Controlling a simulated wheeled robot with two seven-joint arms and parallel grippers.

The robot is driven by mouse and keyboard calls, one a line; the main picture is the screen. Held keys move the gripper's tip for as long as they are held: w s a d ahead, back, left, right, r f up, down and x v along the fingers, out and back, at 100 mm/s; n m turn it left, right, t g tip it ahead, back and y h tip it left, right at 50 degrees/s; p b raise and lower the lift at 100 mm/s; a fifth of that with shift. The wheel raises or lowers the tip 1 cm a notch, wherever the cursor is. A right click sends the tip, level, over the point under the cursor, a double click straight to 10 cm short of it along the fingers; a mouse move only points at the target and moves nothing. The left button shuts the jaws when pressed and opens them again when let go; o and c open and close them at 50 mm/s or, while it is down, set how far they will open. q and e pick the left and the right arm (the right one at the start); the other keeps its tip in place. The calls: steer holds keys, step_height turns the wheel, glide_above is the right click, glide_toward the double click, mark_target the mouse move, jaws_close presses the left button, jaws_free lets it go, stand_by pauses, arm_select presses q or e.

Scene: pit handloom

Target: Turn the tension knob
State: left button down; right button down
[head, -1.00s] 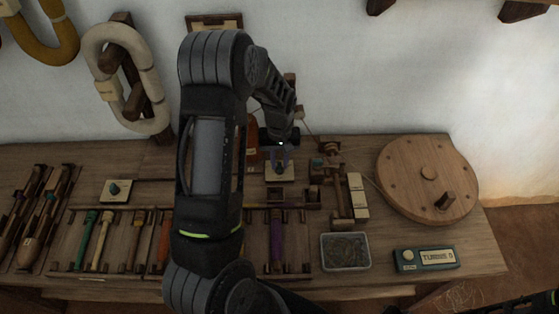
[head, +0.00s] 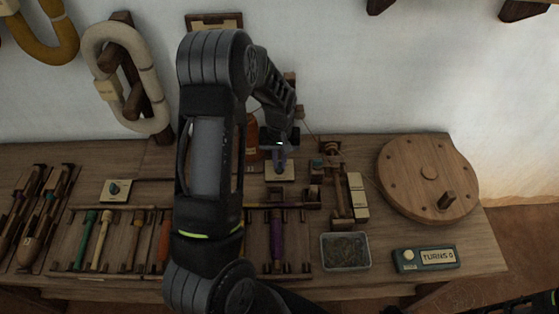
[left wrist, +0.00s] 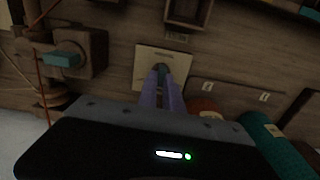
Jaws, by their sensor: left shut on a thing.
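The tension knob (left wrist: 160,68) is a small dark knob on a square cream plate (left wrist: 146,57). In the head view the plate (head: 272,176) lies on the bench, right of my left arm. My left gripper (head: 280,168) points down over the plate. In the left wrist view its two purple-grey fingers (left wrist: 161,72) are close together, shut on the knob, which they mostly hide. A small label above the plate is too blurred to read.
A similar knob on a cream plate (head: 115,189) sits at the left. A wooden winding wheel (head: 407,178), a tray (head: 345,252) and a turns counter (head: 437,257) stand at the right. Several coloured tools lie in racks along the front. The wall is close behind.

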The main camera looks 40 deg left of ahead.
arm_select(q)
steer(key=shift+m, duration=0.3)
steer(key=m+b, duration=0.2)
steer(key=m, duration=0.3)
steer(key=shift+d+f, duration=0.1)
steer(key=m+b, duration=0.1)
steer(key=m, duration=0.5)
steer(key=shift+d, duration=0.15)
steer(key=c, duration=1.5)
jaws_free()
step_height(320, 180, up, 8)
